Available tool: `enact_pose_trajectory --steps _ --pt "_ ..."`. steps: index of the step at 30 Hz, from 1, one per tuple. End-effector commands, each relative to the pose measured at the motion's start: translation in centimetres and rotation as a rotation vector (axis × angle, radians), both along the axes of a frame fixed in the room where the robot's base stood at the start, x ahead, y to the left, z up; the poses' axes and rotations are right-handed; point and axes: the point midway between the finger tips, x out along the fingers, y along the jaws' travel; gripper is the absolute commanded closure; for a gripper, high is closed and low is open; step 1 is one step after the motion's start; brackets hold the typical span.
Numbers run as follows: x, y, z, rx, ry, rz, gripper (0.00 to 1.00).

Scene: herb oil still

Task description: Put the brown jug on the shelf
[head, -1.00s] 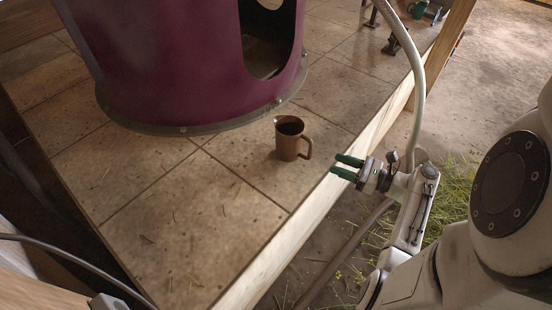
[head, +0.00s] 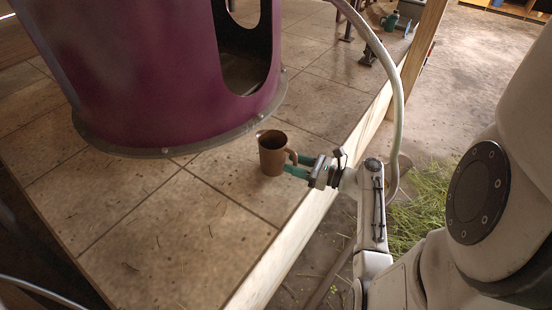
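The brown jug (head: 271,155) stands upright on the tiled platform (head: 190,225), in front of the purple still. Its handle points right, toward my gripper. My gripper (head: 295,165) reaches in from the right with its two green fingers apart. The fingertips are at the handle, one on the far side and one on the near side. I cannot tell whether they touch it. No shelf is clearly identifiable. A wooden unit (head: 515,12) with compartments is partly in view at the top right.
The large purple still (head: 160,85) stands close behind the jug to the left. A pale hose (head: 398,110) hangs behind my arm. A dark green can (head: 389,21) stands at the platform's far end. Grass (head: 425,200) lies on the ground to the right. The front tiles are clear.

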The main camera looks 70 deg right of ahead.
Motion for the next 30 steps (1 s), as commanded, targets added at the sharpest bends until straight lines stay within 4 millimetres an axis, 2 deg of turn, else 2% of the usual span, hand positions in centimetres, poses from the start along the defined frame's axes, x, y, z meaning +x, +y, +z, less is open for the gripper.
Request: enact_pose_trajectory --steps 8,20,30 --pt "0.2 -0.01 0.03 0.0 0.0 0.0 0.62" --pt "0.17 0.0 0.01 -0.001 0.001 0.0 1.0" --pt "0.17 -0.01 0.04 -0.001 0.0 0.0 1.0"
